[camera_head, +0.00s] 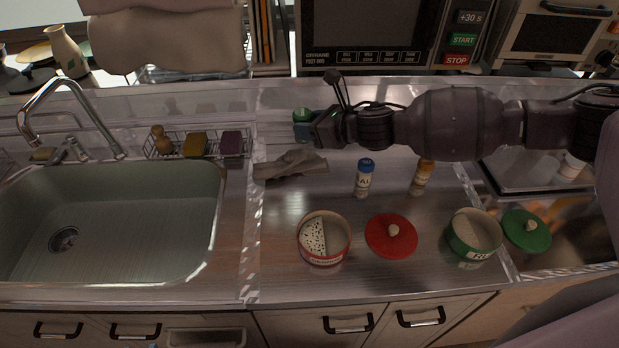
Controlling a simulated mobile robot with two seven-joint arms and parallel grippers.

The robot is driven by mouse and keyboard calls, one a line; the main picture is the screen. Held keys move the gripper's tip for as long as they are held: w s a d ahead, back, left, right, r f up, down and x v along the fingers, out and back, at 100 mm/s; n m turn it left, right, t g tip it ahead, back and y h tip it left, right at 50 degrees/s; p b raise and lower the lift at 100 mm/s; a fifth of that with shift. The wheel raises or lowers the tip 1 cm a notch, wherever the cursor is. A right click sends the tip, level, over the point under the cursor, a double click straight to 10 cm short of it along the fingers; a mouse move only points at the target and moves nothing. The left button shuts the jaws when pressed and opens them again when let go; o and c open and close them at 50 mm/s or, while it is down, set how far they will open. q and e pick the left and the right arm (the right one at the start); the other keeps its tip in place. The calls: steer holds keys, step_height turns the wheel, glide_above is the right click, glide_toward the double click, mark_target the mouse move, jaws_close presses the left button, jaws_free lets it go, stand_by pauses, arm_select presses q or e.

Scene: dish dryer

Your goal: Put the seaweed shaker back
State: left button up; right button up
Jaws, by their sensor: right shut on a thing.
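A shaker with a green cap (302,115) stands at the back of the steel counter, in the fingers of my right gripper (312,128). Only its cap and a little of the body show, and I cannot read its label; I take it as the seaweed shaker. My right gripper is shut on it, with the arm reaching in from the right. I cannot tell whether the shaker's base touches the counter. My left gripper is not in view.
A blue-capped shaker (363,180) and an orange-capped shaker (421,178) stand below my arm. In front are a red tin (323,258), red lid (391,243), green tin (473,253) and green lid (525,238). A grey cloth (290,166) lies left; the sink (130,230) is further left.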

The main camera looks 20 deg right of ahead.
step_height(320, 180, down, 12)
steer(key=shift+d+r+b, duration=0.1)
steer(key=shift+r+b, duration=0.1)
steer(key=shift+b, duration=0.85)
steer(key=shift+f, duration=0.65)
step_height(320, 180, down, 3)
steer(key=shift+r+b, duration=0.2)
steer(key=shift+b, duration=0.2)
steer(key=shift+f, duration=0.35)
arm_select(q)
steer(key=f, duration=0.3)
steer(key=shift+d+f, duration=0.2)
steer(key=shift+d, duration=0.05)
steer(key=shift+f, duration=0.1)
